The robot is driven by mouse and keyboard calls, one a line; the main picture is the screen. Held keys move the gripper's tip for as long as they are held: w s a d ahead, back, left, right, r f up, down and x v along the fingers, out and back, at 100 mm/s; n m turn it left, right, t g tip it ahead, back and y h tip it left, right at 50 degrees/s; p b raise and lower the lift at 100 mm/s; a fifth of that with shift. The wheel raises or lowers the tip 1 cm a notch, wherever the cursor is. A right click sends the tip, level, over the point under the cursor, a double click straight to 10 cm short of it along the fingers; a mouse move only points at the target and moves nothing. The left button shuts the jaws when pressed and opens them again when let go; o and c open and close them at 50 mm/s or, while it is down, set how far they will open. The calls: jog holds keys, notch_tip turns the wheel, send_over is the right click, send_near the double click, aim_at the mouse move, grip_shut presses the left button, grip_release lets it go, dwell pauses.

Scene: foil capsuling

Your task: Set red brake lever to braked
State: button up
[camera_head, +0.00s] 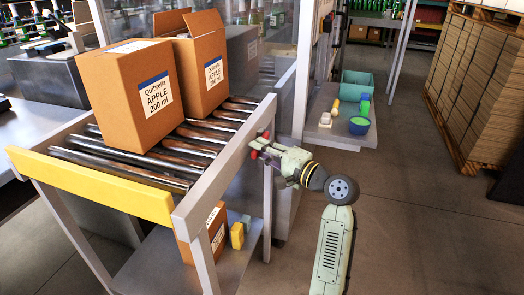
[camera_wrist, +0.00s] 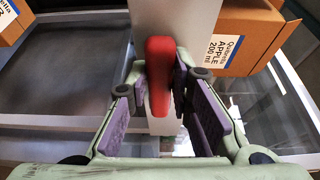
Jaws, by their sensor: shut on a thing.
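The red brake lever (camera_wrist: 159,72) shows in the wrist view as a rounded red bar lying along the pale metal frame rail. The two purple-padded fingers of my gripper (camera_wrist: 161,92) are closed around it, one on each side. In the head view, my gripper (camera_head: 262,147) is at the right side rail of the roller conveyor (camera_head: 225,165). Small red parts of the lever (camera_head: 254,154) show by the fingertips, and the rest is hidden behind the fingers. I cannot tell from these views which setting the lever is in.
A yellow bar (camera_head: 90,186) crosses the conveyor's near end. Another carton (camera_head: 207,238) sits on the shelf below.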

grip_shut()
jog(key=shift+f+b, duration=0.15)
jog(key=shift+b, duration=0.15)
jog(key=w+d+f+n+g+y+b, duration=0.1)
jog(key=w+f+n+y+b, duration=0.3)
jog(key=n+b, duration=1.1)
jog(key=shift+w+d+f+y+b, duration=0.25)
jog(key=shift+f+y+b, duration=0.95)
jog(key=shift+b, duration=4.95)
jog(key=shift+f+h, duration=0.35)
jog(key=shift+h, duration=0.05)
jog(key=o, duration=0.8)
grip_release()
